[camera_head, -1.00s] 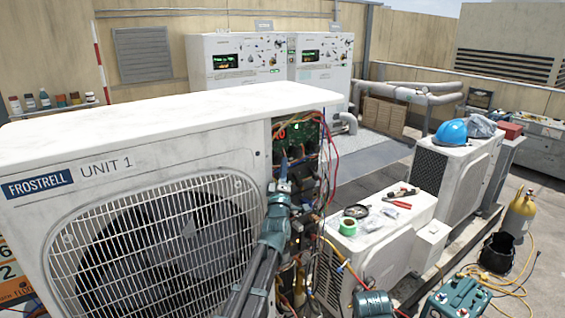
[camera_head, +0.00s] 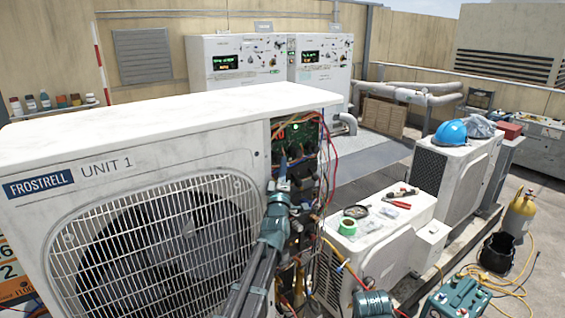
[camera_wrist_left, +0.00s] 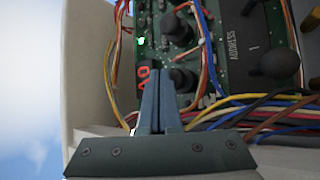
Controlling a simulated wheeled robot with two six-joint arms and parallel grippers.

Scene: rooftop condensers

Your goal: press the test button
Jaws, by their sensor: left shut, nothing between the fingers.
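The open wiring bay of Unit 1 (camera_head: 170,205) holds a green circuit board (camera_head: 300,132). The board also shows in the left wrist view (camera_wrist_left: 228,70), with black round parts, a red lit display (camera_wrist_left: 147,80) and a small green light. I cannot tell which part is the test button. My left gripper (camera_head: 284,158) is shut and empty, in front of the board. In the left wrist view its fingertips (camera_wrist_left: 158,72) are together, beside the red display and a black round part (camera_wrist_left: 183,80). Whether they touch the board is unclear.
Loose coloured wires (camera_wrist_left: 240,108) hang around the board. A smaller white condenser (camera_head: 385,240) with tape and tools on top stands to the right. Beyond it is a unit bearing a blue helmet (camera_head: 451,133). Two control cabinets (camera_head: 237,85) stand behind.

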